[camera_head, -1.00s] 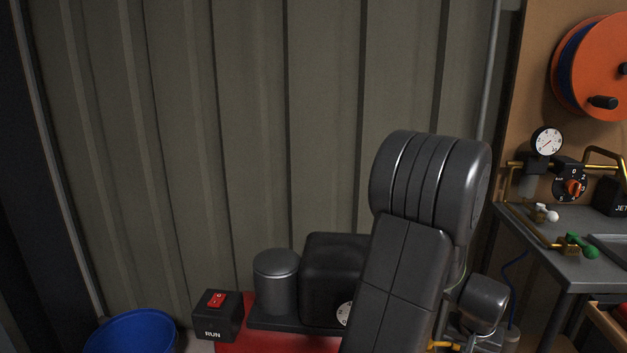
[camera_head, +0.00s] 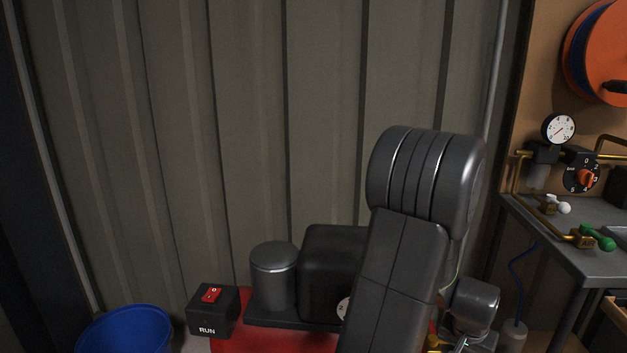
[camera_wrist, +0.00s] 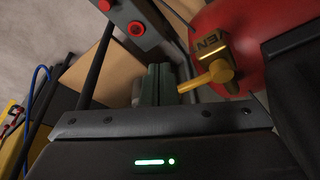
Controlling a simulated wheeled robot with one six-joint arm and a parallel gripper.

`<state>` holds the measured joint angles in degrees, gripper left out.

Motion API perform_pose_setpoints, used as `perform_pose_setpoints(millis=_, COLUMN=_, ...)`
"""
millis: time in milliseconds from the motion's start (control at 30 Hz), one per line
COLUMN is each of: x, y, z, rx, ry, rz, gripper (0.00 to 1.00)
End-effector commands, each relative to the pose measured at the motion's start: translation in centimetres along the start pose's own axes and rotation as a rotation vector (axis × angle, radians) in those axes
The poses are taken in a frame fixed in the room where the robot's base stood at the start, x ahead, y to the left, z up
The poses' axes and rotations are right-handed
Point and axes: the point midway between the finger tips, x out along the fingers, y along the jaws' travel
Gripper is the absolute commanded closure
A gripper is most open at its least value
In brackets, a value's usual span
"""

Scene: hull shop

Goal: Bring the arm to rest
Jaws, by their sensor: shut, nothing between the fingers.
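My arm (camera_head: 410,240) stands folded in the head view, with its rounded joint up in front of the ribbed wall and its lower links at the bottom right. My gripper (camera_wrist: 160,82) shows in the wrist view, its fingers together with nothing between them. Just right of the fingertips is a yellow valve lever (camera_wrist: 208,79) on a brass body by a red tank. I cannot tell whether the fingers touch the lever. The fingertips are hidden in the head view.
A black RUN box with a red switch (camera_head: 212,295), a dark motor unit (camera_head: 273,275) and a red tank (camera_head: 275,335) stand beside my arm. A blue bucket (camera_head: 125,330) is at lower left. A bench (camera_head: 590,262) with valves, a gauge (camera_head: 558,129) and an orange reel (camera_head: 602,60) is at right.

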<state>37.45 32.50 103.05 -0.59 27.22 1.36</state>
Motion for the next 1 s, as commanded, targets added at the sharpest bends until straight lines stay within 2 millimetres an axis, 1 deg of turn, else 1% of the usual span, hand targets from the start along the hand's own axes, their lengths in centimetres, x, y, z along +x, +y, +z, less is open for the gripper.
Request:
perform_pose_setpoints(millis=300, x=-0.1, y=-0.4, z=1.0, rx=0.128, ry=0.001, rz=0.039, gripper=1.0)
perform_pose_setpoints(millis=400, x=-1.1, y=-0.6, z=2.1, rx=0.128, ry=-0.002, rz=0.04, gripper=1.0)
perform_pose_setpoints(millis=600, x=-1.6, y=-0.7, z=3.3, rx=0.127, ry=-0.001, rz=0.04, gripper=1.0)
perform_pose_setpoints(millis=1000, x=-1.7, y=-0.8, z=3.4, rx=0.126, ry=0.0, rz=0.039, gripper=1.0)
